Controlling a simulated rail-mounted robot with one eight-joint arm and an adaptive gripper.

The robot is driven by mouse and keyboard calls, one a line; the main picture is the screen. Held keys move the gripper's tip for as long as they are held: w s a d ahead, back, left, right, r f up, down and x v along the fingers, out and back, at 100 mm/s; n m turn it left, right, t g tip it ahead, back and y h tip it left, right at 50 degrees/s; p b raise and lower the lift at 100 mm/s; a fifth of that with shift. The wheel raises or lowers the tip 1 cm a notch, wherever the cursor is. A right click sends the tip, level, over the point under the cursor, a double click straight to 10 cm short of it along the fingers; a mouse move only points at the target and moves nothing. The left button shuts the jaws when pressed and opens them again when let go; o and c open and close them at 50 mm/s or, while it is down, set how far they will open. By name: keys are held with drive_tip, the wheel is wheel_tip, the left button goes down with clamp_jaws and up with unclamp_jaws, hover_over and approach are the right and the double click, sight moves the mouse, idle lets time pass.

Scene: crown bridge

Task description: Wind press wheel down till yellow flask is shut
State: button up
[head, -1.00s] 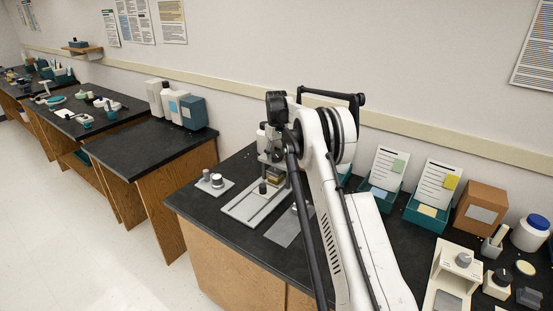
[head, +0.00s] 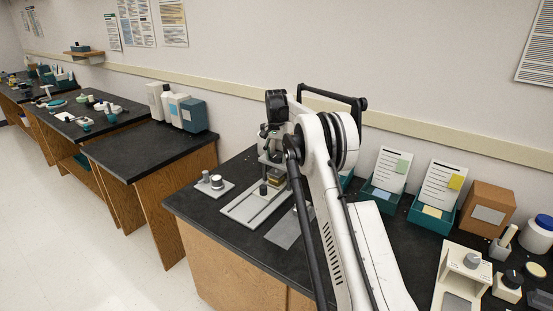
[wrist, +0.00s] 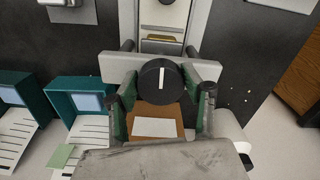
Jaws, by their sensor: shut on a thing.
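The press (head: 272,162) stands on the black bench, left of my arm in the head view. Its black wheel (wrist: 159,82), with a white mark pointing nearly straight up, sits in front of a pale crossbar (wrist: 210,70) in the wrist view. My gripper (wrist: 160,90) is shut on the wheel, with one green-padded finger on each side. The yellow flask (head: 275,181) is low in the press. A yellow part (wrist: 162,38) shows beyond the crossbar in the wrist view. I cannot tell how tightly the flask is closed.
A grey plate with small round pieces (head: 215,184) lies left of the press. A flat grey sheet (head: 285,230) lies in front. Teal trays with cards (head: 431,213) and a brown box (head: 481,209) stand to the right.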

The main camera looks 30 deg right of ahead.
sight(276, 155)
drive_tip(key=shift+m, duration=1.7)
drive_tip(key=shift+w, duration=0.1)
drive_tip(key=o, duration=1.1)
drive_tip(key=shift+o, duration=0.2)
drive_tip(key=shift+r, duration=0.1)
wheel_tip(276, 155, up, 12)
